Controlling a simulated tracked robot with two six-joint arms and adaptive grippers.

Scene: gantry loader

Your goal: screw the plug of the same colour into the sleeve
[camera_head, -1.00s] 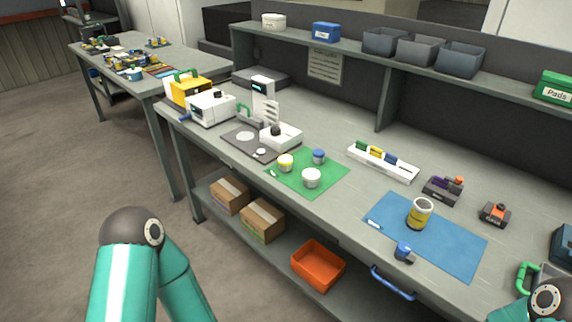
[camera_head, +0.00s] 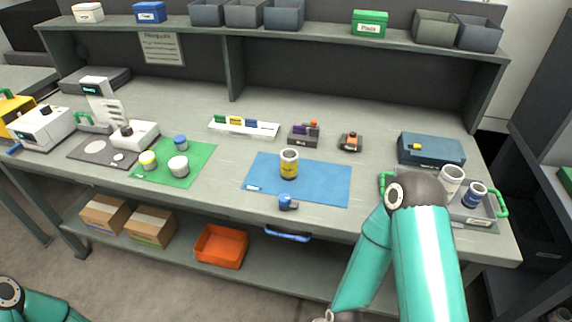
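A sleeve (camera_head: 289,165) with a yellow band and a pale, open-looking top stands upright on the blue mat (camera_head: 325,184). A white rack (camera_head: 262,131) behind it holds small coloured pieces, among them a green, a yellow (camera_head: 236,120) and a blue one. On the green mat (camera_head: 196,175) stand a yellow-topped piece (camera_head: 149,160), a blue-topped piece (camera_head: 181,142) and a white one (camera_head: 178,166). I cannot tell which of these are plugs. My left arm shows only at the lower left corner. My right arm crosses the front right.
A blue clamp-like item (camera_head: 287,202) lies at the blue mat's front edge. A grey tray (camera_head: 484,211) with two cylinders stands at the right, partly behind my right arm. A blue box (camera_head: 431,150) is behind it. Shelf bins line the back.

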